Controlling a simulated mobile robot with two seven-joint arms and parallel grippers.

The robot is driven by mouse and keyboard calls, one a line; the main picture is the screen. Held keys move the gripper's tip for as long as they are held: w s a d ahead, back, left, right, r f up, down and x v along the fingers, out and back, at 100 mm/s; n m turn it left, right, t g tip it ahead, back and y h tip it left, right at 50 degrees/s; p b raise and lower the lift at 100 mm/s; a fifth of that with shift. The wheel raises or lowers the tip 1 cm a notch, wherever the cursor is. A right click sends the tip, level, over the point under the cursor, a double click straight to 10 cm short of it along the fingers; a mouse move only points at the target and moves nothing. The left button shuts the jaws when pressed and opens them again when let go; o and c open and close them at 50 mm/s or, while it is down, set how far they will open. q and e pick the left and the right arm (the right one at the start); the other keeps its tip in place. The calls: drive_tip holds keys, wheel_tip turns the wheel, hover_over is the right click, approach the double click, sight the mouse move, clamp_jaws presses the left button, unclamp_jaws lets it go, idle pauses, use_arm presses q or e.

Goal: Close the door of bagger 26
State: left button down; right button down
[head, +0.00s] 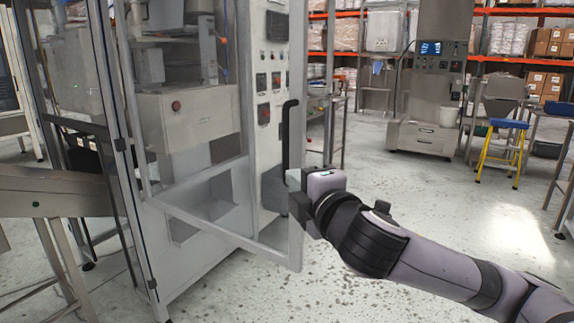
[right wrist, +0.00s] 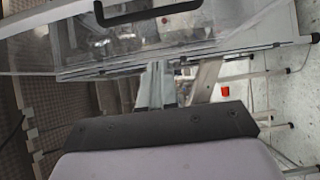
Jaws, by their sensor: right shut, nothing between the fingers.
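The bagger door (head: 296,245) is a clear panel in a grey metal frame. It stands open, swung out from the machine (head: 190,115), with its free edge towards my right arm. Its black bar handle (head: 288,135) is upright near that edge. In the right wrist view, the clear door (right wrist: 40,55) spans the top, with the black handle (right wrist: 150,12) at the upper edge. My right gripper (head: 297,190) is shut and empty at the door's free edge, just below the handle. I cannot tell whether it touches the frame. My left gripper is out of view.
A sloping conveyor (head: 55,192) joins the machine at the left. Another machine (head: 428,95), a blue-topped yellow stool (head: 508,124) and a steel table (head: 556,130) stand further back at the right. Orange racks line the back. The speckled floor at centre right is clear.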

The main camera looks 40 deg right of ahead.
sight(288, 158)
drive_tip(key=x, duration=0.3)
drive_tip(key=d+x, duration=0.1)
drive_tip(key=x, duration=0.3)
drive_tip(key=d+p+x, duration=0.1)
drive_tip(key=x, duration=0.2)
drive_tip(key=shift+s+d, duration=0.1)
drive_tip(key=shift+d, duration=0.1)
drive_tip(key=shift+w+d, duration=0.25)
drive_tip(key=shift+d, duration=0.1)
drive_tip(key=shift+d, duration=0.15)
